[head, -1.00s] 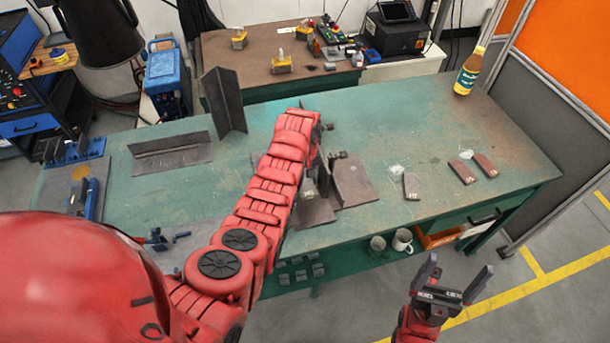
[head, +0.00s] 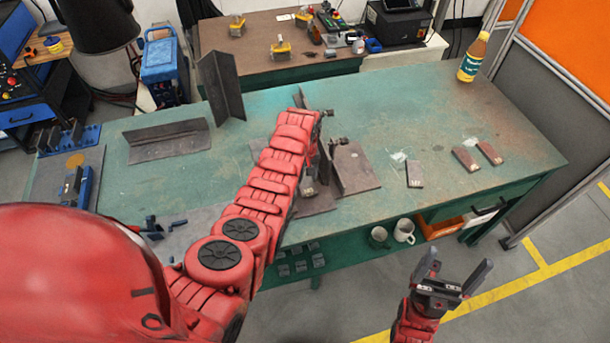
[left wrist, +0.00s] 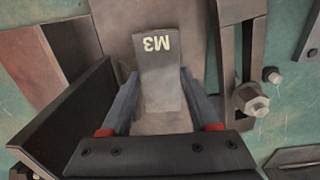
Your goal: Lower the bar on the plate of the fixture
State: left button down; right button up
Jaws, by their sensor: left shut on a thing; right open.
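In the left wrist view my left gripper (left wrist: 159,78) is shut on a grey bar (left wrist: 157,62) marked M3, a finger on each side of it. The bar lies over a brown-grey plate (left wrist: 116,20) of the fixture; I cannot tell whether it touches. In the head view the fixture's dark plates (head: 356,168) stand on the green table just right of my left arm. That arm hides much of the fixture, and the bar cannot be made out there. My right gripper (head: 450,270) is open and empty, in front of the table.
A bolt (left wrist: 252,101) and an upright slotted piece (left wrist: 230,60) stand right of the bar. Marked plates (head: 414,174) lie on the right half of the green table (head: 440,115), with a bottle (head: 473,57) at its far edge. Angle irons (head: 165,140) are at the left.

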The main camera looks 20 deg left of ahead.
pick_arm(q)
jog(key=shift+f+b, duration=0.3)
jog(key=shift+f, duration=0.15)
dwell(0.6)
jog(key=shift+c, duration=0.2)
grip_release()
notch_tip(320, 180, up, 17)
jog(key=p, duration=0.4)
jog(key=shift+r+p, duration=0.2)
jog(key=shift+p, duration=0.2)
